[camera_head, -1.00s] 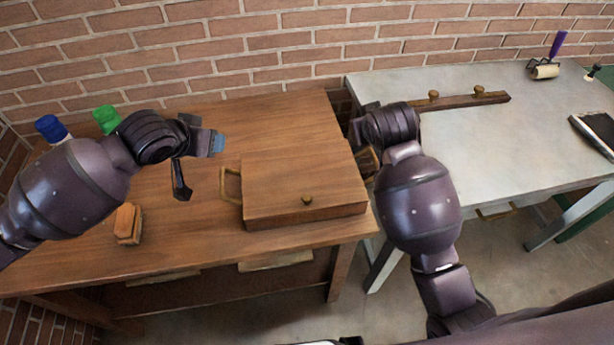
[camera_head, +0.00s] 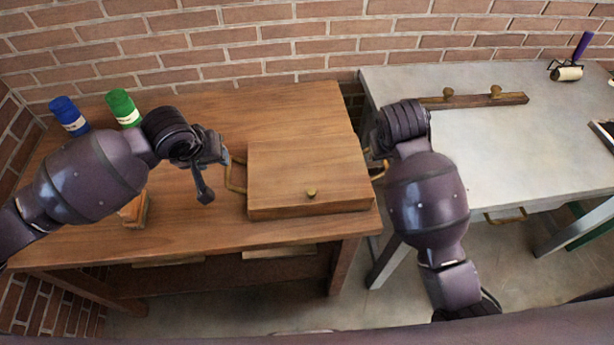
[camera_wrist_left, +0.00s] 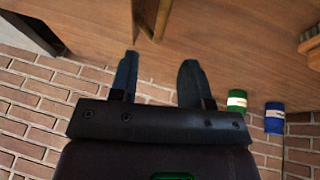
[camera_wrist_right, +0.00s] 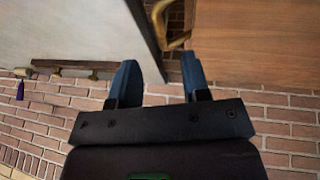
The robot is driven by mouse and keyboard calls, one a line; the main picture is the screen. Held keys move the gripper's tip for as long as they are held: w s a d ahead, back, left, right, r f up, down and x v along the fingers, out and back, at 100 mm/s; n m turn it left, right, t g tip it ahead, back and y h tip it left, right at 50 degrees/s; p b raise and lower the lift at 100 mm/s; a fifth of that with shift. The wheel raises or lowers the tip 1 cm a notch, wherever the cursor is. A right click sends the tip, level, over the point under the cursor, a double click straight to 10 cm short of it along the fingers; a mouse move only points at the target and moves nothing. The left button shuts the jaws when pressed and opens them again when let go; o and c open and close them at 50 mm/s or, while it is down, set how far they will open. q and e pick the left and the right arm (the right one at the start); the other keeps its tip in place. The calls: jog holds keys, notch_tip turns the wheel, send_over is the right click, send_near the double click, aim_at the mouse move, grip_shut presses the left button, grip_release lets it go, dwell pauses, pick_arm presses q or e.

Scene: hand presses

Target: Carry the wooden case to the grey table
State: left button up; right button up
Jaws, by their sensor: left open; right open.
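The wooden case (camera_head: 305,170) lies flat and closed on the brown wooden table, with a small brass knob on its front part. Its left brass handle (camera_head: 234,176) also shows in the left wrist view (camera_wrist_left: 163,20). Its right brass handle (camera_head: 380,171) shows in the right wrist view (camera_wrist_right: 164,24). My left gripper (camera_head: 214,172) is open beside the left handle, which appears just beyond the fingertips. My right gripper (camera_wrist_right: 158,72) is open near the right handle, also just beyond its fingertips; my arm partly hides it in the head view. The grey table (camera_head: 470,150) stands to the right.
A dark wooden bar with two knobs (camera_head: 475,100) lies along the grey table's back left. A roller (camera_head: 566,73) stands farther right. Blue (camera_head: 68,114) and green (camera_head: 122,107) containers and a wooden block (camera_head: 134,212) are near my left arm. The grey table's middle is clear.

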aim_at(229, 168)
pick_arm(q)
jog(key=x, duration=0.9)
jog(key=shift+w+f, duration=0.1)
jog(key=shift+f, duration=0.05)
pick_arm(e)
jog(key=x, duration=0.9)
jog(key=shift+w+f, duration=0.1)
jog(key=shift+f, duration=0.1)
pick_arm(q)
grip_shut()
pick_arm(e)
grip_shut()
jog(key=shift+r, duration=0.1)
